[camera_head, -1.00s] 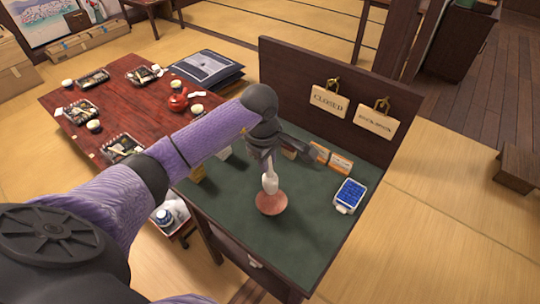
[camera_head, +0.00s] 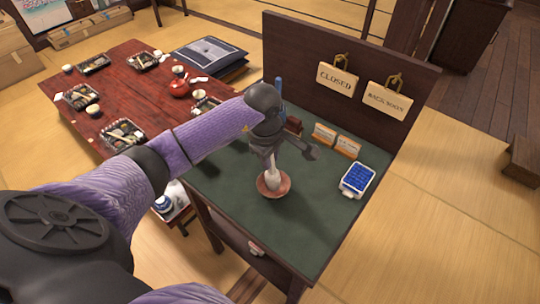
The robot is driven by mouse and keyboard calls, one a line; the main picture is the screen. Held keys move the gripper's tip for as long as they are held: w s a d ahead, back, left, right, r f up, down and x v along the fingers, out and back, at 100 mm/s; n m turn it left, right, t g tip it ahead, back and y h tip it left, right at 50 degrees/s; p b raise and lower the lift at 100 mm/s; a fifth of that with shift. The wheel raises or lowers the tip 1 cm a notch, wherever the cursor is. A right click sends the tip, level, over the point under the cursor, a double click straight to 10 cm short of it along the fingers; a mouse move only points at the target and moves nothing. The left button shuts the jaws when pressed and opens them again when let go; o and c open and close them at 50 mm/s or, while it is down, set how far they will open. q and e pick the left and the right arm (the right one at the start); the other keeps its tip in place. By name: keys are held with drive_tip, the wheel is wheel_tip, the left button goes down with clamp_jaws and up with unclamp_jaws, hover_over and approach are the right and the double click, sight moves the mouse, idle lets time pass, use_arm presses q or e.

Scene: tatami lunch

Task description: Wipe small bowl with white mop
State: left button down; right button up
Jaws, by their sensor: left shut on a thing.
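A small reddish bowl (camera_head: 286,186) stands on the green-topped desk (camera_head: 300,235). My left gripper (camera_head: 268,158) comes in from the left and points down above the bowl. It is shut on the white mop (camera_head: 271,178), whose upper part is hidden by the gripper. The mop's lower end reaches into the bowl; whether it touches the bottom cannot be told. My right gripper is not in view.
A blue-and-white calculator-like device (camera_head: 357,180) and small cards (camera_head: 347,147) lie right of the bowl. A dark upright board (camera_head: 300,60) with hanging signs closes the desk's back. A low red table (camera_head: 120,85) with dishes stands at left. The desk's front is clear.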

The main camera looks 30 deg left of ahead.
use_arm(q)
drive_tip(key=shift+f+b, duration=0.55)
drive_tip(key=shift+f, duration=0.05)
idle(0.6)
drive_tip(key=n+p, duration=0.1)
drive_tip(key=n, duration=0.1)
drive_tip(key=shift+r+n, duration=0.15)
drive_tip(key=shift+n, duration=0.25)
drive_tip(key=n, duration=0.3)
drive_tip(key=shift+w+d+n+y+p, duration=0.1)
drive_tip(key=shift+w+n+y+p, duration=0.05)
drive_tip(key=shift+n+y+p, duration=0.2)
drive_tip(key=shift+f+n, duration=0.2)
drive_tip(key=shift+n, duration=0.05)
